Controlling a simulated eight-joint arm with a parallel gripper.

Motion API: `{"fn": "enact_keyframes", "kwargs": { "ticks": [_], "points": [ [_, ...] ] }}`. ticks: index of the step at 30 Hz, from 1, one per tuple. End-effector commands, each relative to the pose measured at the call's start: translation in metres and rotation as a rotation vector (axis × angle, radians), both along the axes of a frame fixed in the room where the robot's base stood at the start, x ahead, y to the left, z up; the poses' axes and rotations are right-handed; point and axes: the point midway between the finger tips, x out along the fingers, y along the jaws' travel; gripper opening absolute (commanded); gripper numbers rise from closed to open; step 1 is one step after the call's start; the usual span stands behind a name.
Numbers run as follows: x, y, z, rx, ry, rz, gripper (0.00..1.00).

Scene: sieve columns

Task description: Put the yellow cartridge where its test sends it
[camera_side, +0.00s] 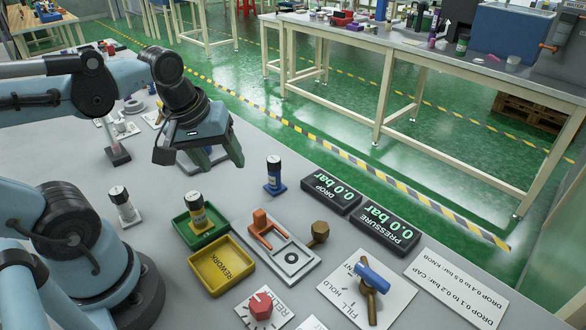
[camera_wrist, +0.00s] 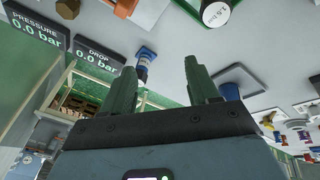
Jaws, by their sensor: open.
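The yellow cartridge (camera_side: 197,214), with a black and pale top, stands upright in a green tray (camera_side: 214,239) in the side view. In the wrist view a cylinder with a white face reading 1.5 bar (camera_wrist: 215,14) is cut off by the top edge; it appears to be this cartridge. My gripper (camera_side: 202,157) is open and empty, above and behind the tray, apart from the cartridge. Its two green fingers (camera_wrist: 160,75) show in the wrist view. The test plate (camera_side: 306,267) has an orange clamp (camera_side: 261,222) and an empty-looking ring seat (camera_side: 292,257).
A blue cartridge (camera_side: 274,174) and a white one (camera_side: 122,205) stand on bases. A yellow REWORK tray (camera_side: 222,268) is empty. DROP (camera_side: 331,193) and PRESSURE (camera_side: 385,225) displays read 0.0 bar.

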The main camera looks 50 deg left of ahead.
Motion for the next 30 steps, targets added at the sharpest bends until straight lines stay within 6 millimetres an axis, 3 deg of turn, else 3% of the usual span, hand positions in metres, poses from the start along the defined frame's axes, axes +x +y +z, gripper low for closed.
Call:
{"fn": "enact_keyframes", "kwargs": {
  "ticks": [4,10,30],
  "points": [
    [0.02,-0.016,-0.002,0.144,-0.13,-0.369,0.6],
    [0.035,-0.029,0.0,0.29,-0.234,-0.651,0.6],
    [0.038,-0.031,0.001,0.324,-0.253,-0.709,0.6]
  ]
}}
